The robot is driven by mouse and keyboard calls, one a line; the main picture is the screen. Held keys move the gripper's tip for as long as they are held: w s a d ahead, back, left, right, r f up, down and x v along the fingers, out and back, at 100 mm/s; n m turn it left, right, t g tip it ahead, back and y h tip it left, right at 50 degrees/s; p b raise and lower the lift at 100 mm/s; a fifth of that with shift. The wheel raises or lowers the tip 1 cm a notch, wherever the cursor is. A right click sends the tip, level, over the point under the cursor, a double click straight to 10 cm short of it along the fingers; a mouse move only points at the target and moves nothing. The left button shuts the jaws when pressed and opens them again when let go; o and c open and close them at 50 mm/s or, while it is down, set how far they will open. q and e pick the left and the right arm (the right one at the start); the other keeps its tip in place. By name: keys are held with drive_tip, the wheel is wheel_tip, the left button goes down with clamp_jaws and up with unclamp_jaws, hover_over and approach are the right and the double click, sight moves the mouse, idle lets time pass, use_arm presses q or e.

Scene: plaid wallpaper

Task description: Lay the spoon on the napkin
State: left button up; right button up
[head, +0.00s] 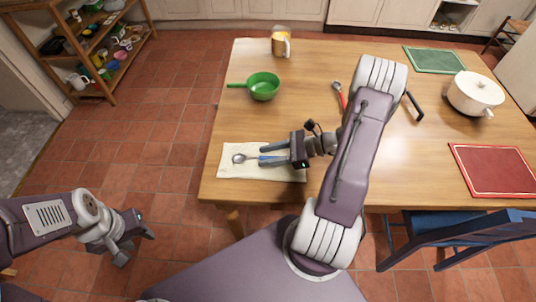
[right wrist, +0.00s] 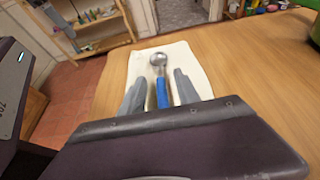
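A spoon with a metal bowl and blue handle (head: 240,158) lies on the cream napkin (head: 228,173) at the table's near left corner. In the right wrist view the spoon (right wrist: 159,62) points away from me, with the napkin (right wrist: 190,62) around it. My right gripper (head: 264,154) is low over the napkin. Its fingers (right wrist: 160,92) are open, one on each side of the blue handle, with gaps showing. The handle's end is hidden by the gripper body. My left gripper (head: 137,247) is open and empty, off the table over the tiled floor.
On the wooden table (head: 300,90) are a green pan (head: 263,86), a yellow mug (head: 280,44), a red-handled utensil (head: 338,91), a white pot (head: 475,93), a green mat (head: 434,59) and a red mat (head: 494,170). A blue chair (head: 455,232) stands at the near right edge.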

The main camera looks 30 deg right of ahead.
drive_tip(key=p+v, duration=0.1)
drive_tip(key=v, duration=0.8)
drive_tip(key=shift+d, duration=0.1)
